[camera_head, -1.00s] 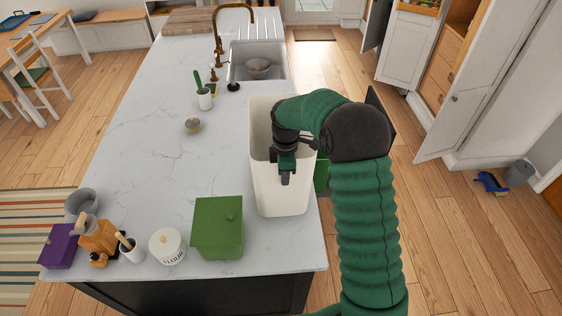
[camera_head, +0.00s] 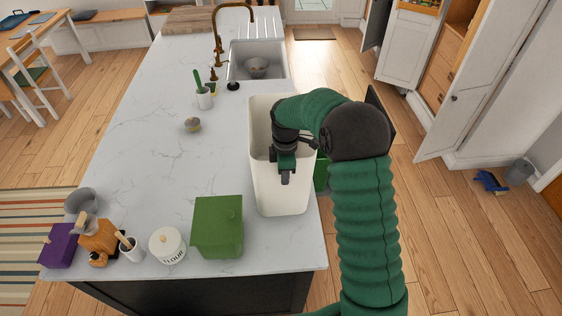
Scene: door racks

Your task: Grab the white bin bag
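A tall cream-white open bin (camera_head: 281,194) stands at the right edge of the marble worktop. No separate bag can be made out; the inside of the bin is partly hidden by my arm. My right gripper (camera_head: 286,176) points down over the bin's mouth, in front of its near wall. Its fingers look small and close together, and I cannot tell whether they are open or touch the rim. My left gripper is not in view.
A green lidded box (camera_head: 217,227) stands left of the bin, near the worktop's front edge (camera_head: 290,261). A flour jar (camera_head: 167,246) and a purple box (camera_head: 60,246) are farther left. A sink (camera_head: 258,62) lies behind.

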